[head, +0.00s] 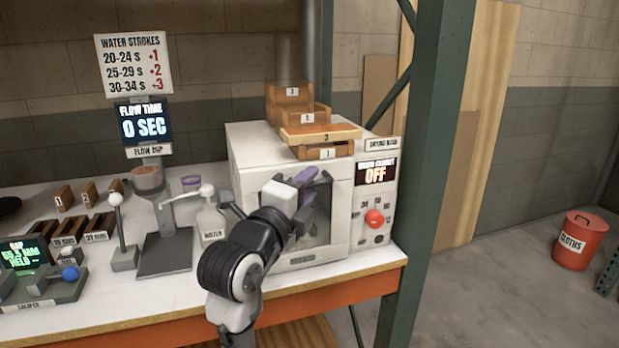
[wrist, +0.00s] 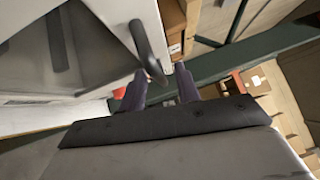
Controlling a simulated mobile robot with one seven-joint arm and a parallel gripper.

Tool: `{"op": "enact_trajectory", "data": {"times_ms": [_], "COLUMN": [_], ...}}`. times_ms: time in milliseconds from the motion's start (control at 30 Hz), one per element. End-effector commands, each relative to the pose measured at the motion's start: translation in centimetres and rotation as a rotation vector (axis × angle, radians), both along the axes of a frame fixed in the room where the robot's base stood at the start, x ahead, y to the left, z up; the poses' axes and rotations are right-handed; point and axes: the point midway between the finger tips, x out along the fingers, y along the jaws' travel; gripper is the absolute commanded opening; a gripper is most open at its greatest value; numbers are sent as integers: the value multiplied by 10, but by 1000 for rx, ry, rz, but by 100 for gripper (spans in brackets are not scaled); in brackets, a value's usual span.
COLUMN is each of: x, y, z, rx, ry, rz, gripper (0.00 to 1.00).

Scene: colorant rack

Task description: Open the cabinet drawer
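A white cabinet (head: 255,150) with a dark-windowed front door (head: 318,212) stands on the bench. I cannot make out a separate drawer in it. My gripper (head: 303,177) is in front of the door's upper part, with its purple fingers partly seen. In the wrist view my gripper (wrist: 160,72) is open, its two fingers apart. A dark bar handle (wrist: 147,45) on the pale door front reaches down toward the gap between the fingertips. I cannot tell whether the fingers touch it. My arm hides the door's left part in the head view.
Wooden trays (head: 300,115) are stacked on the cabinet. A red knob (head: 374,217) sits on its right panel, below an OFF display (head: 376,172). A green post (head: 428,150) rises to the right. A pour-over stand (head: 165,250) and a white bottle (head: 211,222) stand left of my arm.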

Motion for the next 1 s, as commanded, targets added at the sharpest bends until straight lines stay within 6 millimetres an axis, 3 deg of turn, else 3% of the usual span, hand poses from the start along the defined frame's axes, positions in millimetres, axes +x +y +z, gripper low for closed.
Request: {"op": "enact_trajectory", "data": {"times_ms": [433,700,1000], "x": [10,10,10], "y": [-5,-5,-5], "z": [1,1,1], "rx": [0,0,0], "ry": [0,0,0], "rz": [0,0,1], "gripper": [32,0,0]}}
